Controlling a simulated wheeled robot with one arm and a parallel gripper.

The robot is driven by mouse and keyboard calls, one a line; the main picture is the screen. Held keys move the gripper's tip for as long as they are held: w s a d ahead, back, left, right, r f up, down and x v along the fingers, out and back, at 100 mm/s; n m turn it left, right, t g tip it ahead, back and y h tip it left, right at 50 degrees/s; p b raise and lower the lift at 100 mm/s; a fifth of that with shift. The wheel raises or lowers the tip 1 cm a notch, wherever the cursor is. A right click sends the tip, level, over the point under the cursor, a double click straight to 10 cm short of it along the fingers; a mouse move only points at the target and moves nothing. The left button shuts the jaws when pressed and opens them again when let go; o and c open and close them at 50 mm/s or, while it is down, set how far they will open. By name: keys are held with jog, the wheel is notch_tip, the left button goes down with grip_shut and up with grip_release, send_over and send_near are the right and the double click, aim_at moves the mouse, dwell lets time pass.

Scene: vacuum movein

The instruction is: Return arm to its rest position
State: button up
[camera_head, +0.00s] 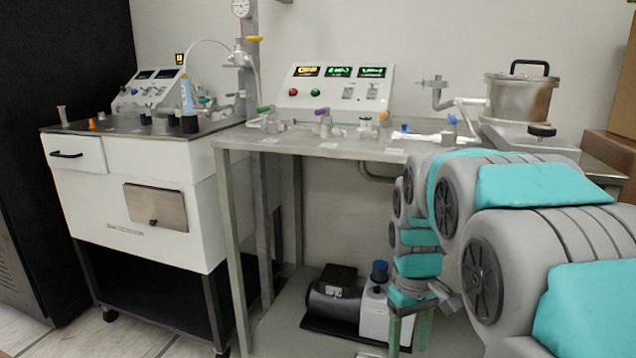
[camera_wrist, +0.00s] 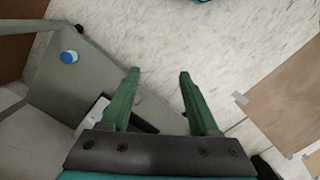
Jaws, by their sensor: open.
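My arm, grey with teal panels, fills the right side of the head view and bends down in front of the metal table. My gripper (camera_head: 409,330) hangs low at its end, its green fingers pointing down near the pump at floor level. In the wrist view my gripper (camera_wrist: 158,88) shows two green fingers spread apart with nothing between them. Pale floor lies beyond the fingertips.
A metal table (camera_head: 330,150) holds a control panel (camera_head: 335,90), valves and a steel pot (camera_head: 522,97). A black pump (camera_head: 335,297) sits below it. A white cart (camera_head: 130,205) stands left. Brown boxes (camera_head: 611,160) are at far right. A brown panel (camera_wrist: 290,95) lies right in the wrist view.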

jog(key=s+f+m, duration=0.1)
jog(key=s+m, duration=0.1)
jog(key=s, duration=1)
jog(key=s+a+f+m, duration=0.1)
jog(key=s+m, duration=0.1)
jog(key=s, duration=1.1)
jog(key=shift+s+a+f+g+p, duration=0.15)
jog(key=shift+f+g+p, duration=0.2)
jog(key=shift+f+g, duration=0.05)
